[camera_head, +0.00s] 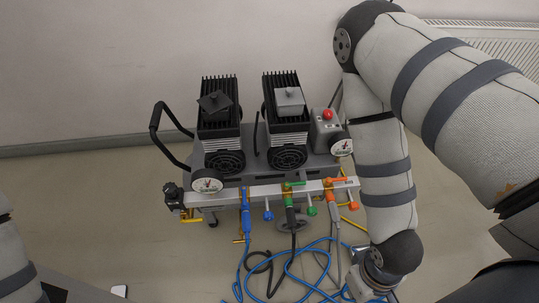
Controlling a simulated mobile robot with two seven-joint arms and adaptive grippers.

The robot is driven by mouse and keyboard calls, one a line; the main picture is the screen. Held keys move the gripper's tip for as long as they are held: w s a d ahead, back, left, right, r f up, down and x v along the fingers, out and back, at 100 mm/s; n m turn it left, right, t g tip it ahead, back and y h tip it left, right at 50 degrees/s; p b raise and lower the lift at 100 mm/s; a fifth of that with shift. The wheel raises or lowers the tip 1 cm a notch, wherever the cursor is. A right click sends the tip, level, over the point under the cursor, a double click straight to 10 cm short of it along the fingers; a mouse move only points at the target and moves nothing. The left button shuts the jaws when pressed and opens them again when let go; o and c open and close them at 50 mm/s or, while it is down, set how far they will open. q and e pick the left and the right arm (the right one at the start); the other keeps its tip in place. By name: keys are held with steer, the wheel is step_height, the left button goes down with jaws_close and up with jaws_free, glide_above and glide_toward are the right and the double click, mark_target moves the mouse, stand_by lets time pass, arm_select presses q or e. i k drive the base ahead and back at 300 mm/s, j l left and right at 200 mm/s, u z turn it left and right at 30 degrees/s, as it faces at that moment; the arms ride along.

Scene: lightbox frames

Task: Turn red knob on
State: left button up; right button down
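A round red knob (328,114) sits on top of a grey box (327,131) at the right end of a twin-motor compressor (246,130). A smaller orange-red knob (353,205) sticks out below the right end of the front rail, near an orange lever (335,183). My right arm comes in from the right and hangs down just right of the compressor, its wrist at the bottom edge. My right gripper's fingers do not show. Only a part of my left arm shows at the lower left edge, and its gripper is out of view.
Green (311,209) and blue (268,213) valve knobs line the rail (262,191). Blue hoses (292,262) lie coiled on the floor in front. A black handle (161,137) rises at left. A radiator (490,38) is behind right. The floor at left is clear.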

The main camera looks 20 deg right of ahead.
mark_target(328, 113)
steer(key=i+l, duration=0.15)
steer(key=l, duration=0.2)
steer(key=i+l, duration=0.15)
steer(key=l, duration=0.25)
steer(key=i+l, duration=0.2)
steer(key=l, duration=0.15)
